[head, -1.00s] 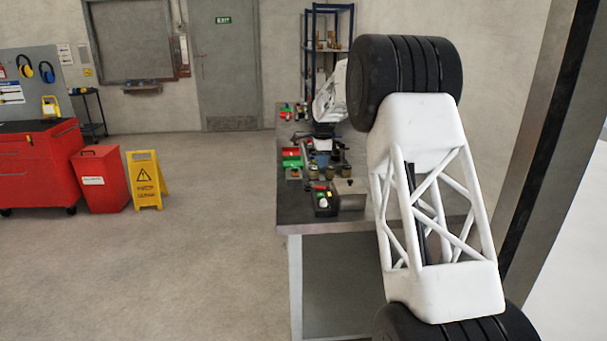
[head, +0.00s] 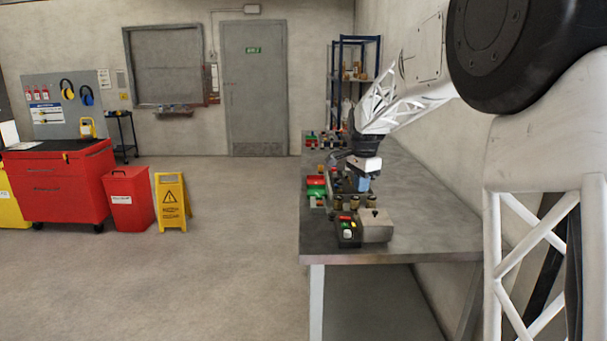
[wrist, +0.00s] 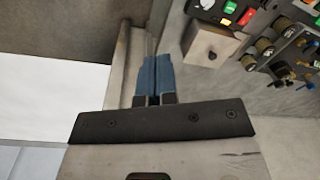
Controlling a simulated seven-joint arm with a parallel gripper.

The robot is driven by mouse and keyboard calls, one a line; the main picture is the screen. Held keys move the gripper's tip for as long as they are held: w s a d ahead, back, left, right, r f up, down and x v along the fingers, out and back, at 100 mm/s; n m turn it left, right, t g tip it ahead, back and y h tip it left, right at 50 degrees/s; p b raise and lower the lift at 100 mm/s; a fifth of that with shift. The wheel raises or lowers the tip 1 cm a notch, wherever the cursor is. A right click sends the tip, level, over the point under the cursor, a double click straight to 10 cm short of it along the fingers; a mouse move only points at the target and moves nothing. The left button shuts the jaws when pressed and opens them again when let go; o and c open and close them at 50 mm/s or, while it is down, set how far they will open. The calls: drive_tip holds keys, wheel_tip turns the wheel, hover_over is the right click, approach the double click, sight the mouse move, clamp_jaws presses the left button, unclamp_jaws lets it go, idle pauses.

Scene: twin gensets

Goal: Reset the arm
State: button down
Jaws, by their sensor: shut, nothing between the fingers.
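My arm reaches over the workbench (head: 430,235) in the head view, coming from the right. My gripper (head: 362,184) points down above the row of devices on the bench, with its blue fingers partly visible. In the wrist view my gripper (wrist: 153,72) shows its two blue fingers side by side and closed together, with nothing between them. A grey box (wrist: 210,45) with a dark knob is just right of the fingertips in that view, and a panel with coloured buttons (wrist: 230,8) lies beyond it. I cannot tell the height of the fingers above the bench.
The grey box (head: 376,226) and a black button box (head: 348,232) stand at the bench's near end. Green and red devices (head: 316,186) line its left side. A yellow floor sign (head: 172,203), red bin (head: 130,199) and red cabinet (head: 60,185) stand left. The floor between is clear.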

drive_tip(key=s+d+r+n+t, duration=0.1)
drive_tip(key=s+r+n, duration=0.15)
drive_tip(key=s, duration=1.15)
drive_tip(key=s+r+n, duration=0.1)
drive_tip(key=s+n, duration=0.3)
drive_tip(key=s, duration=1)
drive_tip(key=s+f+n, duration=0.3)
drive_tip(key=s+f, duration=0.1)
drive_tip(key=s, duration=0.8)
drive_tip(key=s+f+n, duration=0.3)
drive_tip(key=s+f, duration=0.2)
drive_tip(key=s, duration=0.7)
drive_tip(key=shift+s+d+t, duration=0.25)
drive_tip(key=shift+s+t, duration=0.05)
drive_tip(key=shift+t, duration=0.1)
